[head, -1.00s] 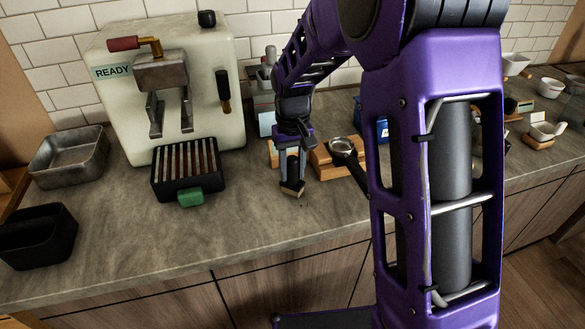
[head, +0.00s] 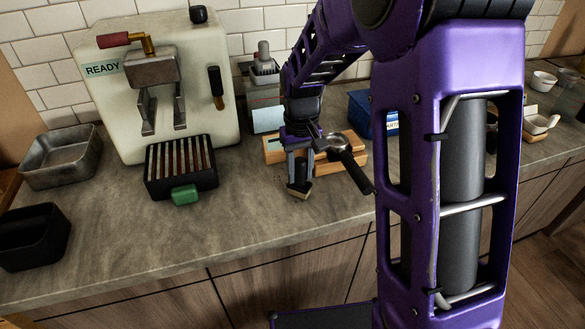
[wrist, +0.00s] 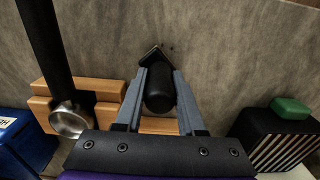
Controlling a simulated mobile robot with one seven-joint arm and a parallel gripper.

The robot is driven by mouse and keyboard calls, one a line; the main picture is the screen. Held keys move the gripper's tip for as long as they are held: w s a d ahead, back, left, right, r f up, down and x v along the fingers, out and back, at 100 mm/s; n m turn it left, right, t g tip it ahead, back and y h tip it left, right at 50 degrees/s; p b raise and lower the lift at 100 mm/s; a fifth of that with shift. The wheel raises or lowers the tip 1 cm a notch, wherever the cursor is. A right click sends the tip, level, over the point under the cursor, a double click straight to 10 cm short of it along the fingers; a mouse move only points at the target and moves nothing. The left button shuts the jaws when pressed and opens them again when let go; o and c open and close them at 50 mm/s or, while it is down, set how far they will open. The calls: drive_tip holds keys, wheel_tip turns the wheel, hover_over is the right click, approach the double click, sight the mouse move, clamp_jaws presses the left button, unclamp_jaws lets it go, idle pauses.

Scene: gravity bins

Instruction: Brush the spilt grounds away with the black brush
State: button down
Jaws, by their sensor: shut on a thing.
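My gripper (head: 299,178) is shut on the black brush (wrist: 159,92), held by its dark rounded handle. In the wrist view the handle sits between the two grey fingers. The brush's pale bristle end (head: 299,193) points down at the worktop in the head view. I cannot tell whether it touches the surface. A few small dark specks of grounds (wrist: 170,46) lie on the grey worktop just beside the brush end in the wrist view.
A wooden stand (head: 274,152) with a portafilter (head: 338,145) is right behind the gripper, its handle jutting forward. The drip tray (head: 180,165) with a green tab and the coffee machine (head: 160,80) stand left. The front worktop between is clear.

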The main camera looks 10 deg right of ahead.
drive_tip(key=shift+s+d, duration=0.25)
drive_tip(key=shift+d, duration=0.15)
drive_tip(key=shift+w+a+p, duration=0.2)
drive_tip(key=shift+w+a, duration=0.4)
drive_tip(key=shift+a, duration=0.3)
drive_tip(key=shift+w+a+p, duration=0.15)
drive_tip(key=shift+w+a, duration=0.45)
drive_tip(key=shift+a, duration=0.3)
drive_tip(key=shift+s+d+f, duration=0.1)
drive_tip(key=shift+s+d, duration=0.55)
drive_tip(key=shift+d, duration=0.3)
drive_tip(key=shift+s+d+f, duration=0.1)
drive_tip(key=shift+s+d, duration=0.55)
drive_tip(key=shift+d, duration=0.25)
